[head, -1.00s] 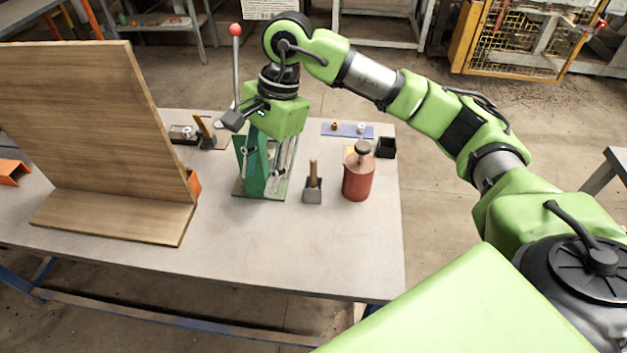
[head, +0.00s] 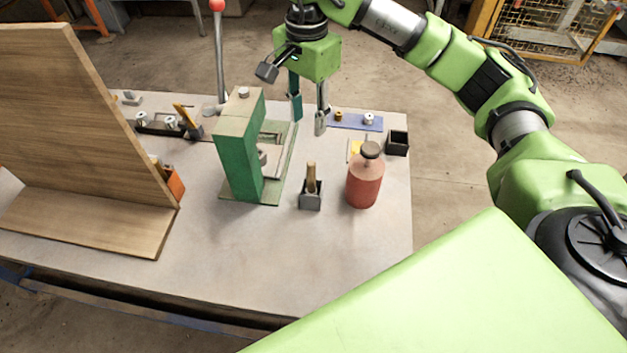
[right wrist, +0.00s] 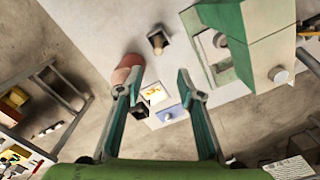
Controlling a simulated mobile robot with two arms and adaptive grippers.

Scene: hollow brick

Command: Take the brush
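A brush with a wooden handle (head: 311,174) stands upright in a small grey holder (head: 310,200) on the table, between the green press and the red bottle; its lower end is hidden in the holder. In the right wrist view the brush handle (right wrist: 158,41) is near the top centre, beyond the fingertips. My right gripper (head: 309,116) hangs above the table behind the brush, pointing down. Its two fingers are apart with nothing between them, as the right wrist view also shows (right wrist: 160,92). My left gripper is not in view.
The green press (head: 238,155) with its red-knobbed lever stands left of the brush. The red bottle (head: 365,183) stands close on its right. A blue plate (head: 355,122) and a black box (head: 397,143) lie behind. A wooden panel (head: 75,120) fills the left. The front tabletop is clear.

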